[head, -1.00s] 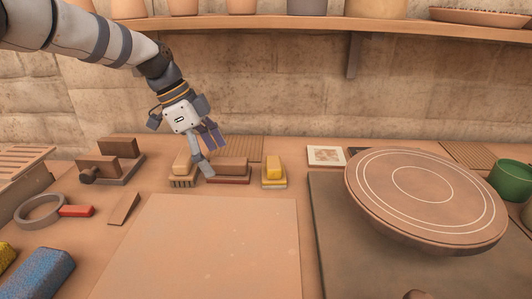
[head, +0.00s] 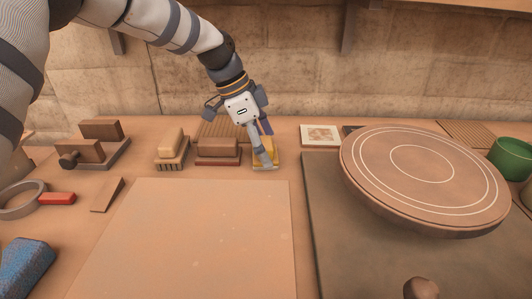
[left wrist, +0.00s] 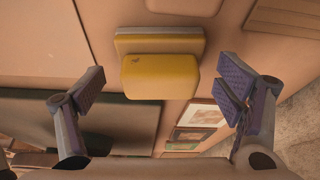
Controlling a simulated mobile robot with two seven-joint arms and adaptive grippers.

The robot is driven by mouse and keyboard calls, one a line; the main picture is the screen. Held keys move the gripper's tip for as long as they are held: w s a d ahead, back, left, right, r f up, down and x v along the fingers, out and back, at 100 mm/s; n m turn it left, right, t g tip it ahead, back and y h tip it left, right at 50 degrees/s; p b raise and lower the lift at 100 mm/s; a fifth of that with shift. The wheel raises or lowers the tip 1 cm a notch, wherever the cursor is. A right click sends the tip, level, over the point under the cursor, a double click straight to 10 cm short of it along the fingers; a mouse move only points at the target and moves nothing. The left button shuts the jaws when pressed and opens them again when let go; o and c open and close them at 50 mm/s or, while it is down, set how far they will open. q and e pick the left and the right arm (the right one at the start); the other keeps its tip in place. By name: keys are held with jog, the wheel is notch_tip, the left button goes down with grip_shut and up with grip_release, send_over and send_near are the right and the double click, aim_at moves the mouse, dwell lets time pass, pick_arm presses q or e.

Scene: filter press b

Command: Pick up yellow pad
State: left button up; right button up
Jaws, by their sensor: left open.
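The yellow pad (left wrist: 160,76) has a rounded block on a flat yellow base with a grey edge. In the left wrist view it lies between the spread fingers of my left gripper (left wrist: 165,98), apart from both. In the head view the yellow pad (head: 272,152) stands at the back of the table, partly hidden by my left gripper (head: 266,150), which points down over it. My left gripper is open and empty. My right gripper is not in view.
A brown block (head: 218,149) and a tan-topped brush (head: 171,148) stand left of the pad. A framed picture (head: 320,134) and a round turntable (head: 425,180) are to the right. A flat board (head: 190,235) lies in front.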

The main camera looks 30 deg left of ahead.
pick_arm(q)
jog(key=shift+w+d+f, duration=0.1)
jog(key=shift+f, duration=0.2)
jog(key=shift+r, duration=0.1)
jog(key=c, duration=1.3)
jog(key=shift+o, duration=0.2)
notch_tip(320, 180, up, 3)
jog(key=shift+r, duration=0.1)
jog(key=s+d+r+p, duration=0.1)
jog(key=s+d+r, duration=0.1)
jog(key=s+r, duration=0.3)
jog(key=s+d+r+p, duration=0.1)
jog(key=s+r, duration=0.3)
jog(key=s, duration=0.4)
jog(key=shift+s+d+r+p, duration=0.15)
jog(key=shift+d+r+p, duration=0.25)
jog(key=shift+d, duration=0.5)
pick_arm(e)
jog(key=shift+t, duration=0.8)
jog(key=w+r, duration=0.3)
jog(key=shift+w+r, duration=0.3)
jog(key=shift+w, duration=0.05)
